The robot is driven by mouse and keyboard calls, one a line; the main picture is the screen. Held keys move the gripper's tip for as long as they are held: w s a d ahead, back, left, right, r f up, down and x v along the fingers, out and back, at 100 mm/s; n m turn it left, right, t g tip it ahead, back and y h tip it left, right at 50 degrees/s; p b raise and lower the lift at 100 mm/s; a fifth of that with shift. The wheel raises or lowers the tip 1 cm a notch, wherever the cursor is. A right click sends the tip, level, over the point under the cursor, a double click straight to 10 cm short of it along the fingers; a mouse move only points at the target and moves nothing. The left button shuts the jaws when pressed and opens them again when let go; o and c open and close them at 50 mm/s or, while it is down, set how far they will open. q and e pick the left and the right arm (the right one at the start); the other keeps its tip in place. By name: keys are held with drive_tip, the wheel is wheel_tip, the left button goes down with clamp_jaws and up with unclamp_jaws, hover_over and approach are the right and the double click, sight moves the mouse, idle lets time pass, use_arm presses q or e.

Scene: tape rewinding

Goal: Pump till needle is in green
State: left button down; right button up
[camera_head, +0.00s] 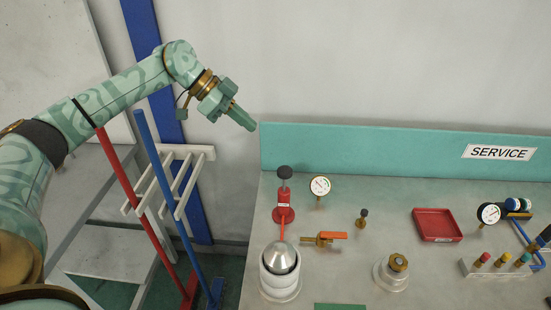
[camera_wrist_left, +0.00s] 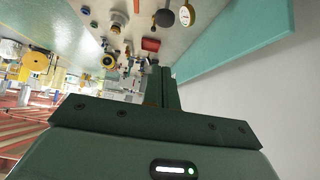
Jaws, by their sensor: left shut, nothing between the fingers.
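A red hand pump (camera_head: 283,209) with a dark round knob (camera_head: 284,172) stands at the left of the grey bench. A round white gauge (camera_head: 320,185) on a brass stem stands just right of the pump; its needle is too small to read. In the left wrist view the gauge (camera_wrist_left: 187,15) and the dark knob (camera_wrist_left: 164,18) show near the top. My left gripper (camera_head: 246,121) is shut and empty, raised to the upper left of the pump, apart from it and in front of the pale wall. Its closed fingers also show in the wrist view (camera_wrist_left: 160,84). My right gripper is out of view.
Beside the pump are a silver-topped white cylinder (camera_head: 281,271), an orange-handled valve (camera_head: 324,239) and a small dark knob (camera_head: 362,217). A red tray (camera_head: 437,225) and a second gauge (camera_head: 489,213) lie further right. A teal back panel (camera_head: 365,150) edges the bench.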

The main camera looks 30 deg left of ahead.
use_arm(q)
drive_tip(key=b, duration=0.1)
hover_over(287, 169)
drive_tip(key=s+a, duration=0.1)
drive_tip(key=a, duration=0.2)
wheel_tip(287, 169, down, 7)
drive_tip(key=f, duration=0.1)
drive_tip(key=f+b, duration=0.1)
drive_tip(key=f, duration=0.1)
drive_tip(key=shift+d+f, duration=0.15)
drive_tip(key=shift+d, duration=0.2)
drive_tip(key=shift+f, duration=0.45)
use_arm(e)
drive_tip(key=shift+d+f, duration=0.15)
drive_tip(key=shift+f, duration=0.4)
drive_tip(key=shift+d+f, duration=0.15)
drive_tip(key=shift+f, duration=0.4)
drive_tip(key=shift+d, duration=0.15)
use_arm(q)
drive_tip(key=shift+f, duration=0.2)
drive_tip(key=shift+s+f, duration=0.2)
drive_tip(key=shift+f, duration=2.05)
